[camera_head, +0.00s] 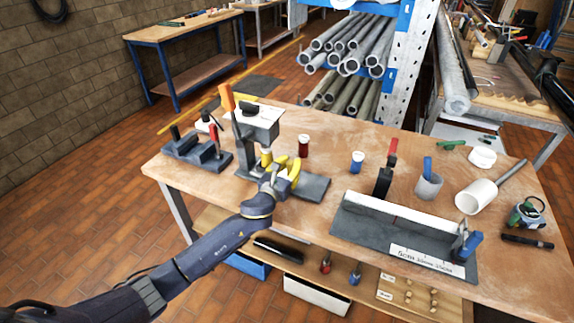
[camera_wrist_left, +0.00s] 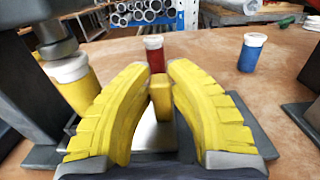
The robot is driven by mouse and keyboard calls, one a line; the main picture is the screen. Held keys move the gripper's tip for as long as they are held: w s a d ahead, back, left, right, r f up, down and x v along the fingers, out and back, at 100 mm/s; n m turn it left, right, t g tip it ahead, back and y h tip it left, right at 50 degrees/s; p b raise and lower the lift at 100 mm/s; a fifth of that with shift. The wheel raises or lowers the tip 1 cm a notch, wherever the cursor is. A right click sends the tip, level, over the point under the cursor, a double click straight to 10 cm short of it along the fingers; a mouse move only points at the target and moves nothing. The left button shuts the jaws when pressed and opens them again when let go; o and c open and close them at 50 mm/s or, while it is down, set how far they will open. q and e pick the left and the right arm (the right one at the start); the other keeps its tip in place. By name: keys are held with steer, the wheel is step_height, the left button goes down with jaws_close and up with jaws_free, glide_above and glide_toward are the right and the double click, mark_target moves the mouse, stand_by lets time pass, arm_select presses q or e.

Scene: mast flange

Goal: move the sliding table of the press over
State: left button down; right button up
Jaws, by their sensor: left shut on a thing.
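The press (camera_head: 258,122), grey with a white top and an orange lever (camera_head: 228,98), stands at the left of the workbench. Its dark base (camera_head: 312,188) reaches out to the right. A yellow container with a white lid (camera_wrist_left: 72,82) is beneath the press ram in the left wrist view. The sliding table (camera_wrist_left: 150,143) shows as a pale metal plate, partly hidden by my fingers. My left gripper (camera_head: 286,172) has yellow fingers and is shut on the upright yellow handle (camera_wrist_left: 161,100) by the plate. My right gripper is out of view.
A red container (camera_head: 303,146) and a blue container (camera_head: 357,162) stand behind and to the right of the press. A clamp fixture (camera_head: 197,152) sits at its left. A grey bending fixture (camera_head: 405,232) fills the front right. Bare bench lies between the containers.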

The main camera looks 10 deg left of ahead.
arm_select(q)
steer(key=shift+w+a+r, duration=0.15)
steer(key=shift+w+a, duration=0.05)
steer(key=shift+a, duration=0.1)
steer(key=c, duration=1.2)
jaws_free()
steer(key=shift+c, duration=0.2)
steer(key=shift+s, duration=0.1)
steer(key=shift+s, duration=0.3)
steer(key=v, duration=1.1)
steer(key=shift+s, duration=0.2)
